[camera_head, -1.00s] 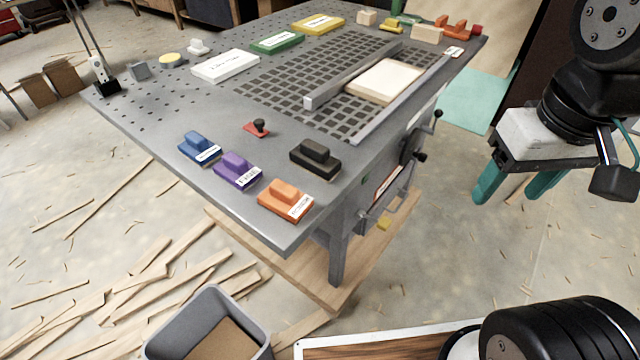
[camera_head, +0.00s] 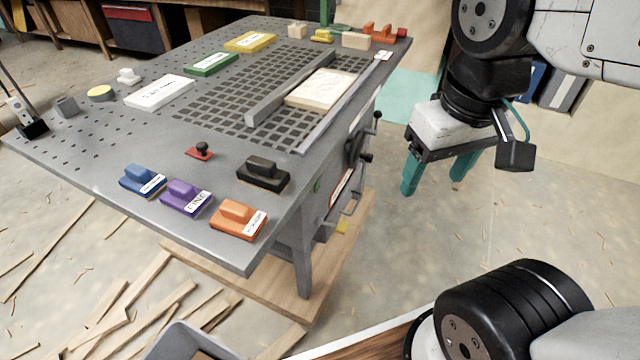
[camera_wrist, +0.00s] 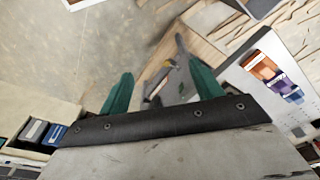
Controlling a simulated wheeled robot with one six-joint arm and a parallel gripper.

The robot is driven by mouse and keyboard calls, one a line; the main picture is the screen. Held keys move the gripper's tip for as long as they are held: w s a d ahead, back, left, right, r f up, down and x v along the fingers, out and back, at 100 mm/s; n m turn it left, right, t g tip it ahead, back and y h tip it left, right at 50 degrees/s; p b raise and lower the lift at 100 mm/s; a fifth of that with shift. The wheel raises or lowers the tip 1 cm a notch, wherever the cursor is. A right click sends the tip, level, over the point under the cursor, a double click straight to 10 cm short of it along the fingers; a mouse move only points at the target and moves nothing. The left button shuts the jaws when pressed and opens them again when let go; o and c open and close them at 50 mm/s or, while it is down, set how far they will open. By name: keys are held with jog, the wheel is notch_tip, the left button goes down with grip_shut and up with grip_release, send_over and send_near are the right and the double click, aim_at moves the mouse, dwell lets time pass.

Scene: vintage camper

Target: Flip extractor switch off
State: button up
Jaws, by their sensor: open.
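My gripper (camera_head: 434,186) hangs at the right of the head view, with two teal fingers spread and nothing between them. It is in the air to the right of the grey workbench (camera_head: 85,150), apart from it. In the wrist view my gripper (camera_wrist: 161,72) also shows open and empty. A small red plate with a black knob (camera_head: 201,150) sits on the benchtop. A small green part (camera_head: 317,186) shows on the bench's side. I cannot tell which part, if any, is the extractor switch.
Blue (camera_head: 142,180), purple (camera_head: 186,197), orange (camera_head: 238,220) and black (camera_head: 263,173) handled blocks stand on the near benchtop. Crank handles (camera_head: 360,148) stick out from the bench's side. Wood strips (camera_head: 110,315) litter the floor at left. Floor below my gripper is clear.

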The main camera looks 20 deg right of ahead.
jog(key=shift+d, duration=0.15)
jog(key=c, duration=0.5)
jog(key=shift+w+d+f+g, duration=0.15)
jog(key=shift+f+g, duration=0.15)
jog(key=shift+f, duration=0.1)
jog(key=c, duration=0.5)
jog(key=shift+w+d+f+m+g, duration=0.25)
jog(key=shift+f+m+g, duration=0.1)
jog(key=shift+f, duration=0.2)
jog(key=shift+w+d+f+m+g, duration=0.15)
jog(key=shift+w+f+m+g, duration=0.15)
jog(key=shift+f, duration=0.25)
grip_shut()
jog(key=w+a+f+m+y, duration=0.2)
jog(key=w+f+m+y, duration=0.7)
jog(key=w+f+m, duration=0.4)
jog(key=w+d+f+m+t+h, duration=0.1)
jog(key=w+d+f+m+t, duration=0.7)
jog(key=w+f+m, duration=0.4)
jog(key=shift+w+f+m+h, duration=0.2)
jog(key=shift+w+m+h, duration=0.15)
jog(key=shift+w, duration=0.15)
jog(key=shift+d, duration=0.1)
